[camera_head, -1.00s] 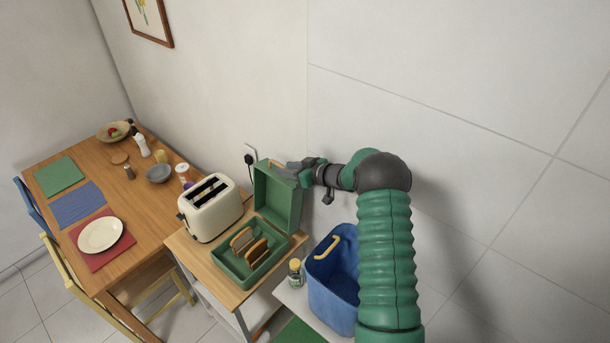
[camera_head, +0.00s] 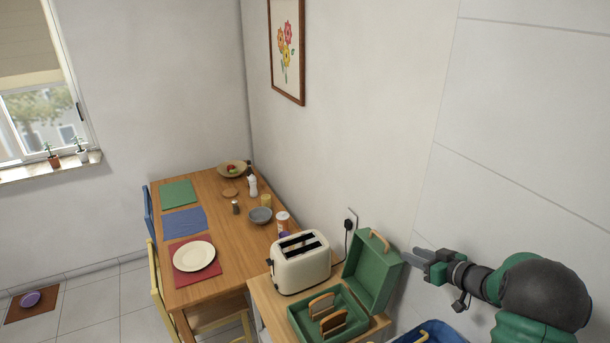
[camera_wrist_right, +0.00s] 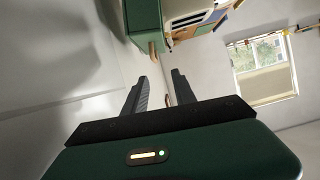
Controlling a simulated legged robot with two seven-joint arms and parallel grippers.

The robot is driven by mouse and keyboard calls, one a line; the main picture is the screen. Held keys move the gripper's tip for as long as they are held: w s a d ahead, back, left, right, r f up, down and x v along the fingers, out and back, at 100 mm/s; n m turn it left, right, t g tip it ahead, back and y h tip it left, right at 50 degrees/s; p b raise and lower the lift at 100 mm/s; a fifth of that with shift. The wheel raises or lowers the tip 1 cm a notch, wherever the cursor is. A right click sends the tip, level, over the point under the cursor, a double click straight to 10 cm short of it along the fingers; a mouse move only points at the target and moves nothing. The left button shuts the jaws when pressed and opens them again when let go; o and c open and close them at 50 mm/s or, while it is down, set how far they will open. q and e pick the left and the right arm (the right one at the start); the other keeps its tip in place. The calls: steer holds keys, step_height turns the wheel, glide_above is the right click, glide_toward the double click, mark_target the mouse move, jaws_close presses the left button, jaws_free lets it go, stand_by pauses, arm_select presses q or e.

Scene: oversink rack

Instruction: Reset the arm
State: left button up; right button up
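My right arm comes in from the lower right of the head view. Its gripper (camera_head: 424,258) is beside the raised lid of the green box (camera_head: 376,272), close to the wall. In the right wrist view the two fingers (camera_wrist_right: 160,88) stand apart with nothing between them. The green box (camera_wrist_right: 144,22) shows above the fingers there, with a gap to them. My left gripper is not in view.
A cream toaster (camera_head: 300,264) stands left of the green box, which holds bread slices (camera_head: 332,322). A blue bin (camera_head: 440,333) is below my right arm. A dining table (camera_head: 226,225) with a plate (camera_head: 194,256) and bowls is further left. The wall is close behind the gripper.

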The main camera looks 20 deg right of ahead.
steer(key=a+f+m+g+h+b, duration=0.1)
steer(key=a+f+g+h+b, duration=0.2)
steer(key=a, duration=0.6)
steer(key=a+f+m+g+h+b, duration=0.1)
steer(key=a+f+b, duration=0.3)
steer(key=a, duration=0.5)
steer(key=s+a+f+g+y+b, duration=0.1)
steer(key=s+a+f+g, duration=0.2)
steer(key=s+a, duration=0.5)
steer(key=s+a+f+n+g+y+b, duration=0.1)
steer(key=s+a+f+g, duration=0.2)
steer(key=s+a+f, duration=0.3)
steer(key=s+a, duration=0.2)
steer(key=s, duration=0.2)
steer(key=shift+s+a+f+n+g+y, duration=0.15)
steer(key=shift+a+f+n+g+y, duration=0.15)
steer(key=shift+g, duration=0.1)
steer(key=shift+a+r, duration=0.1)
steer(key=shift+a, duration=0.15)
steer(key=shift+d, duration=0.2)
steer(key=shift+a, duration=0.1)
